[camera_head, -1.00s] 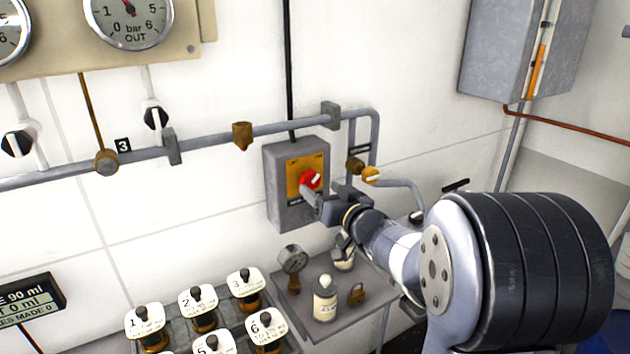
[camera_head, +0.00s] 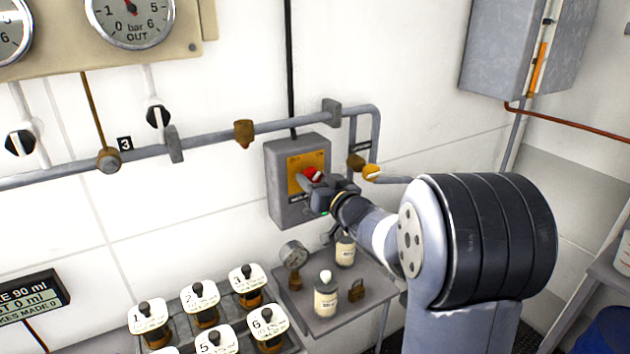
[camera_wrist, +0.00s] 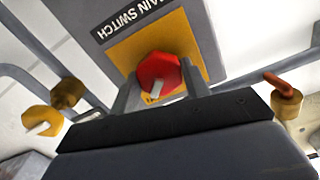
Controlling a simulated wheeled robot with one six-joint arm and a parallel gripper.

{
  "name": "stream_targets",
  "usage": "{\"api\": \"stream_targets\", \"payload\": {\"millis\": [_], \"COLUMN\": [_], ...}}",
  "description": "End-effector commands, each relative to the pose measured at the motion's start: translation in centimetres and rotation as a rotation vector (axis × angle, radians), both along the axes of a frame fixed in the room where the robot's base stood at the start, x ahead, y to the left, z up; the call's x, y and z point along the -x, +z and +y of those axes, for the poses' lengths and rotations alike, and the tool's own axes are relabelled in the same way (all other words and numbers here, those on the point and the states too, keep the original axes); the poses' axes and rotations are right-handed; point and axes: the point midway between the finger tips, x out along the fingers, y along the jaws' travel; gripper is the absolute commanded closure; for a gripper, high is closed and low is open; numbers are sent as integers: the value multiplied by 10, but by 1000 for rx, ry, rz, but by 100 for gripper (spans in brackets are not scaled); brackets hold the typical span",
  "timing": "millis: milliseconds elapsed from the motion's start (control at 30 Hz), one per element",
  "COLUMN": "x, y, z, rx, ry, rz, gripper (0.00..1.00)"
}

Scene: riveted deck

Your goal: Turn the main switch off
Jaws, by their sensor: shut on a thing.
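The main switch is a grey wall box (camera_head: 286,205) with a yellow plate (camera_head: 296,163) and a red rotary knob (camera_head: 312,174). In the wrist view the red knob (camera_wrist: 158,74) sits between the two fingers, in front of the yellow plate (camera_wrist: 190,38) and under the "MAIN SWITCH" label (camera_wrist: 135,20). A pale mark shows on the knob's face. My gripper (camera_head: 318,186) is shut on the knob; its fingers (camera_wrist: 160,92) stand on either side of it. The head view partly hides the knob behind my gripper.
A grey pipe with a yellow-handled valve (camera_head: 370,172) runs close to the right of the box. Below, a small shelf (camera_head: 330,325) holds bottles, a gauge (camera_head: 293,256) and a padlock (camera_head: 356,290). Several numbered jars (camera_head: 200,303) stand at lower left.

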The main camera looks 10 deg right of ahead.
Motion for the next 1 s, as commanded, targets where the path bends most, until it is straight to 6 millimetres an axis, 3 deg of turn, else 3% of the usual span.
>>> {"api": "stream_targets", "payload": {"millis": [233,667,1000], "x": [0,0,0], "y": [0,-2,-3], "z": [0,0,0], "rx": [0,101,375], "ry": [0,0,-1], "rz": [0,-35,-125], "gripper": [78,78,78]}}
